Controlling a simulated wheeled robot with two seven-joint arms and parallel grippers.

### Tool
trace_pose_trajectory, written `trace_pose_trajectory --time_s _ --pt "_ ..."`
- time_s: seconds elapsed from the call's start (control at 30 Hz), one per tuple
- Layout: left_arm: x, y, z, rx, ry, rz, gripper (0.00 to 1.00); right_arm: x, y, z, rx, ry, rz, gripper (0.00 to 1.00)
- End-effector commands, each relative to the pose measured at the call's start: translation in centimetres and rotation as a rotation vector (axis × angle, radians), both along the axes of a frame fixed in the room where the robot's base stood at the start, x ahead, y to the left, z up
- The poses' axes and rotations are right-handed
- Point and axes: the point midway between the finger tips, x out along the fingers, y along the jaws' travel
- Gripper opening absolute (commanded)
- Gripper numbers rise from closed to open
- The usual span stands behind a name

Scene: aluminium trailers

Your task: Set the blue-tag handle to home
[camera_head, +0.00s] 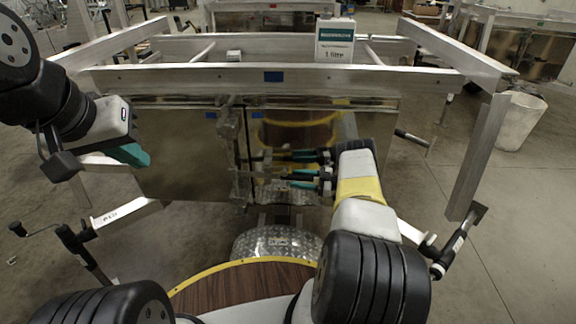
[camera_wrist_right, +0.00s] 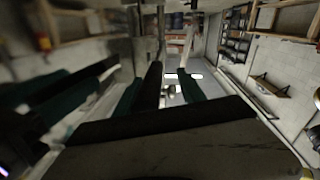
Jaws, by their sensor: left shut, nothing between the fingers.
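In the head view, a shiny metal trailer door panel (camera_head: 180,165) carries upright latch hardware (camera_head: 235,150) near its middle. Small blue tags sit above it, one to the left (camera_head: 211,115) and one to the right (camera_head: 257,115). Grey handle parts reach right from the hardware; which one belongs to which tag is unclear. My right gripper (camera_head: 283,167) points left beside them, its teal and black fingers apart. Its fingers also show in the right wrist view (camera_wrist_right: 165,82). Contact with a handle cannot be told. My left gripper (camera_head: 145,161) is shut and empty at the left.
The aluminium frame rail (camera_head: 380,80) runs above the panel and bears a larger blue tag (camera_head: 273,77). A white box marked "1 litre" (camera_head: 335,45) stands on the frame. A white bin (camera_head: 519,122) stands at the right. A tread-plate fender (camera_head: 277,244) lies below the panel.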

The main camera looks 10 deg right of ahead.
Motion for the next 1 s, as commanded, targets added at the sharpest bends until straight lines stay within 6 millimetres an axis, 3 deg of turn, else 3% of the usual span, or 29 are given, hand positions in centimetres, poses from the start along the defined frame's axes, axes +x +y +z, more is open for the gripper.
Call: trace_pose_trajectory --time_s 0.17,0.6,1.0 --pt "0.0 0.0 0.0 0.000 0.000 0.000 0.00 -0.3 -0.6 -0.2 -0.002 0.003 -0.003 0.45" --pt "0.0 0.0 0.0 0.000 0.000 0.000 0.00 -2.8 -6.5 -0.1 -0.001 -0.001 -0.001 0.45" --pt "0.0 0.0 0.0 0.000 0.000 0.000 0.00 -3.1 -7.2 -0.1 -0.001 0.001 0.000 0.45"
